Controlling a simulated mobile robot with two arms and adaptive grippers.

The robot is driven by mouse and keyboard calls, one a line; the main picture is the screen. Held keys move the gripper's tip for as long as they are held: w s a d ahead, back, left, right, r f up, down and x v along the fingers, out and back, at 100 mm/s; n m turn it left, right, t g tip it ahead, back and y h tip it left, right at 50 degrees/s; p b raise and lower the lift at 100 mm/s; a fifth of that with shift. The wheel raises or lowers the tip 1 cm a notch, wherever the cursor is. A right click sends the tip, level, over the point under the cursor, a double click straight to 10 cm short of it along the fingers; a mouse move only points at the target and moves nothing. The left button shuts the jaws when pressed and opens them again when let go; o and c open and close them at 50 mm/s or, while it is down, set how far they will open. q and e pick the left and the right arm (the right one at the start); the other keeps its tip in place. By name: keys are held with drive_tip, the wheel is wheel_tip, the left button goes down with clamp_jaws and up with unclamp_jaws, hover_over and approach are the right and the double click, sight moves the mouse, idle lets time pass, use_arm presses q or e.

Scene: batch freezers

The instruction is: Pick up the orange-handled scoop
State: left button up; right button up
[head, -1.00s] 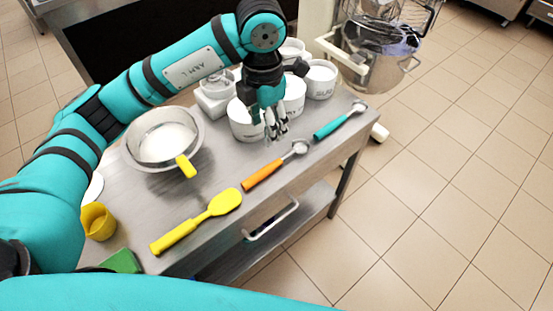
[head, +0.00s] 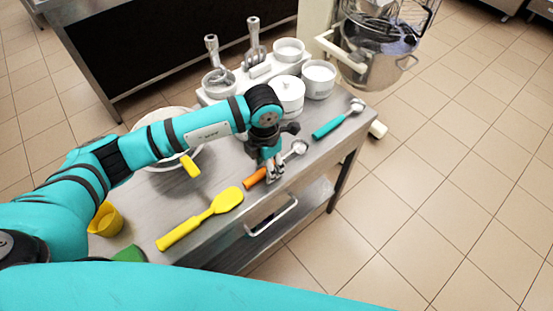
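The orange-handled scoop (head: 256,178) lies on the steel table, its orange handle toward the lower left and its metal bowl (head: 299,147) toward the upper right. My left gripper (head: 273,178) points down right over the scoop and hides the middle of it, where handle and metal part meet. Its fingers look close around the handle's end, but I cannot tell whether they are closed on it. The scoop appears to lie flat on the table. My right gripper is not in view.
A teal-handled scoop (head: 333,124) lies to the right, a yellow spatula (head: 207,217) to the lower left. White containers (head: 319,79) stand behind. A bowl with a yellow handle (head: 190,166) is partly behind my arm. A yellow cup (head: 105,219) stands at left.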

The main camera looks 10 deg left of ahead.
use_arm(q)
drive_tip(key=shift+f, duration=0.4)
drive_tip(key=shift+c, duration=0.3)
clamp_jaws()
drive_tip(key=shift+r, duration=0.15)
